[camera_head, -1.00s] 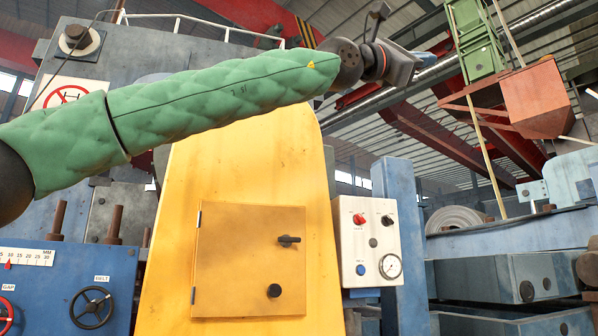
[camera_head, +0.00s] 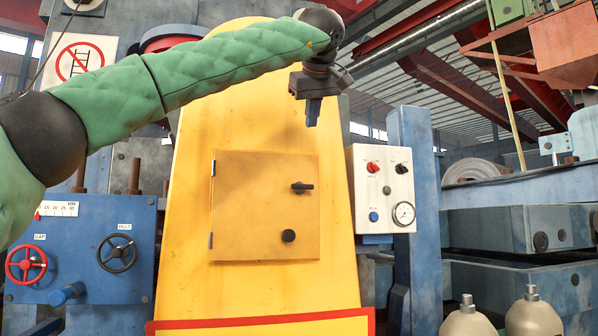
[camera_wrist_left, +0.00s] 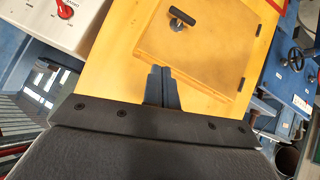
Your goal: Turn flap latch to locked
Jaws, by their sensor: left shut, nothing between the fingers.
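The flap (camera_head: 264,206) is a square yellow door, closed flush in the yellow machine housing, with hinges on its left edge. Its latch (camera_head: 302,187) is a black handle near the right edge, lying about horizontal in the head view. The latch also shows in the left wrist view (camera_wrist_left: 181,17), beyond my fingers. A round black knob (camera_head: 288,236) sits below it. My left gripper (camera_head: 312,124) points down above the latch, apart from it, with its fingers together and empty. The fingers also show in the left wrist view (camera_wrist_left: 160,86). My right gripper is out of view.
A white control box (camera_head: 381,189) with knobs and a gauge stands right of the flap, beside a blue post (camera_head: 415,210). A blue panel with a red handwheel (camera_head: 26,264) and a black handwheel (camera_head: 117,253) is at the left. Two bottles (camera_head: 531,312) show at the lower right.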

